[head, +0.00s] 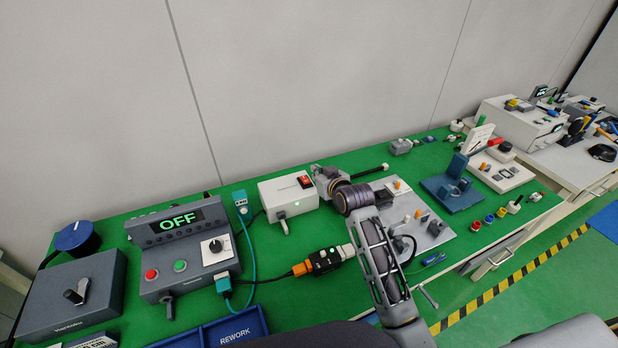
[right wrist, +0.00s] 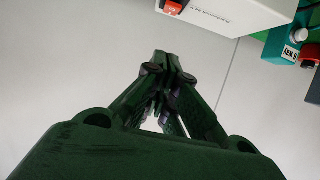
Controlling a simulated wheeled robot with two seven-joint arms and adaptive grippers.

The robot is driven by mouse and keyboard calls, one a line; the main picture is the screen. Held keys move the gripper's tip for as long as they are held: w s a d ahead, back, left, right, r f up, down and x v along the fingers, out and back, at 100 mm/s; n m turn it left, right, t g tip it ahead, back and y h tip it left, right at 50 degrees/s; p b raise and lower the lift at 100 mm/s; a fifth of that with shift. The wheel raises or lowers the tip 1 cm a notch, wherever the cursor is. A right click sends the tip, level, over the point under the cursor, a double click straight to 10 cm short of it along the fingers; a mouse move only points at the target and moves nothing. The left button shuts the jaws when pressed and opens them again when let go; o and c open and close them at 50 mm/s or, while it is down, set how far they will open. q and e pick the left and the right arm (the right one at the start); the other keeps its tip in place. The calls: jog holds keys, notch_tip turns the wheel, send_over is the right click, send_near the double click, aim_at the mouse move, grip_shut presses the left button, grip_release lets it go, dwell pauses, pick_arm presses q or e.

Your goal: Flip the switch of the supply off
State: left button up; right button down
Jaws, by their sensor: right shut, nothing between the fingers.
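The supply looks to be a white box (head: 275,197) with a red rocker switch (head: 305,181) on its top right and a lit green light on its front. A cable is plugged into its front. My right gripper (head: 322,173) is just right of the switch, shut and empty; I cannot tell whether it touches the box. In the right wrist view its fingers (right wrist: 168,62) are closed together, with the red switch (right wrist: 173,7) and the white box (right wrist: 235,14) beyond them at the top edge. Which way the switch is tipped is too small to tell. My left gripper is not in view.
A grey control box (head: 190,255) with an "OFF" display, buttons and a knob stands at left. A cable with an orange connector (head: 302,268) lies in front of the supply. A grey plate (head: 437,232) with parts is under my right arm. A wall is behind the bench.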

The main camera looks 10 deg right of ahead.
send_over(305, 180)
jog(key=s, duration=0.2)
jog(key=shift+s+d+f, duration=0.1)
jog(key=shift+d+f, duration=0.1)
jog(key=shift+f, duration=0.6)
jog(key=shift+d+f, duration=0.2)
jog(key=shift+f, duration=0.6)
jog(key=shift+s+f+p, duration=0.2)
jog(key=shift+f, duration=0.8)
jog(key=shift+s+f+p, duration=0.15)
jog(key=shift+f+p, duration=0.05)
jog(key=shift+f, duration=0.8)
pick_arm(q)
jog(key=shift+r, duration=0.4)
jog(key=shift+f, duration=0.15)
pick_arm(e)
jog(key=shift+d+f, duration=0.1)
jog(key=shift+s+f+t+b, duration=0.2)
jog(key=shift+f+t+b, duration=0.35)
jog(key=shift+b, duration=0.4)
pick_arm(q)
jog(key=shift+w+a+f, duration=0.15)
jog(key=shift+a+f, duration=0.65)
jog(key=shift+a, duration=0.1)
pick_arm(e)
jog(key=shift+r, duration=0.15)
